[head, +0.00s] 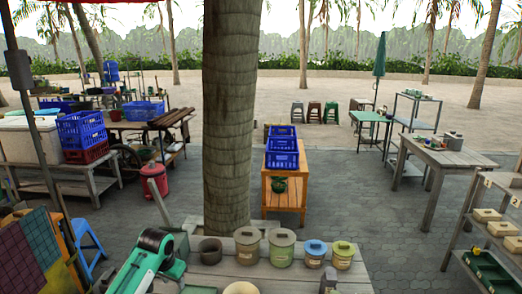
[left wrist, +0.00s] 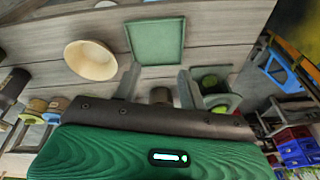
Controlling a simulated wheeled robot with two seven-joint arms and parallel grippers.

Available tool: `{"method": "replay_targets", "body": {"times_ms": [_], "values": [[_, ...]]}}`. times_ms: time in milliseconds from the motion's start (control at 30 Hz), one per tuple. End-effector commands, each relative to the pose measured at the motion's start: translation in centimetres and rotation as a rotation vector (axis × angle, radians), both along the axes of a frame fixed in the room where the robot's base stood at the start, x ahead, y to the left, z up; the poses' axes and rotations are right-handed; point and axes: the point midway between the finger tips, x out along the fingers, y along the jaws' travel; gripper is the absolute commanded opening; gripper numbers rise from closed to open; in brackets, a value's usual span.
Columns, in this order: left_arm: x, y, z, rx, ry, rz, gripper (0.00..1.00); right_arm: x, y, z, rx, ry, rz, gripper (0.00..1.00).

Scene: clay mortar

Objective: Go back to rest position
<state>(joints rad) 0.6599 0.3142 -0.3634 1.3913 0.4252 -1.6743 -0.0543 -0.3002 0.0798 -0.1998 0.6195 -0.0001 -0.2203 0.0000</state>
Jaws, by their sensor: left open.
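My left gripper (head: 168,258) is over the left part of the grey wooden table (head: 205,272) in the head view, with its green arm behind it. In the left wrist view the two fingers (left wrist: 158,85) stand apart with a gap between them. A small dark round thing (left wrist: 160,96) shows in that gap, partly hidden by the gripper body; nothing is seen gripped. A dark brown clay pot (head: 210,251) stands on the table just right of the gripper. My right gripper is in neither view.
A cream bowl (left wrist: 90,60) and a green square tray (left wrist: 155,41) lie on the table. Several lidded pots (head: 283,248) stand along its far edge. A thick palm trunk (head: 231,120) rises just behind.

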Motion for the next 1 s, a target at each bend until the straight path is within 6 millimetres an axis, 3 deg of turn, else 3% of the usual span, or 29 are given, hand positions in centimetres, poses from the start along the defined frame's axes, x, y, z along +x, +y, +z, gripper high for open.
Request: {"method": "replay_targets", "body": {"times_ms": [33, 200, 433, 700, 900, 1000], "values": [[-1.9, -1.0, -1.8, -0.005, 0.004, -0.012, 0.42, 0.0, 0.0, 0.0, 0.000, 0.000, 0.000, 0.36], [-7.7, -3.2, -5.9, -0.022, -0.001, -0.031, 0.42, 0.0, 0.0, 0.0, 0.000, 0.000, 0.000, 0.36], [-16.3, -5.4, -9.4, -0.050, -0.010, -0.029, 0.42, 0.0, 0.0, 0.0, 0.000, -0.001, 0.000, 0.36], [-26.7, -6.2, -10.7, -0.076, -0.025, 0.015, 0.42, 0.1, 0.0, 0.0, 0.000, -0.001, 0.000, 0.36], [-33.7, -5.8, -9.8, -0.080, -0.036, 0.065, 0.42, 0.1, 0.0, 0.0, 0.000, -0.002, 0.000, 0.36], [-36.1, -5.5, -9.2, -0.078, -0.040, 0.087, 0.42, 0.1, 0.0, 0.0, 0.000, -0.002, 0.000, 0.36]]}}
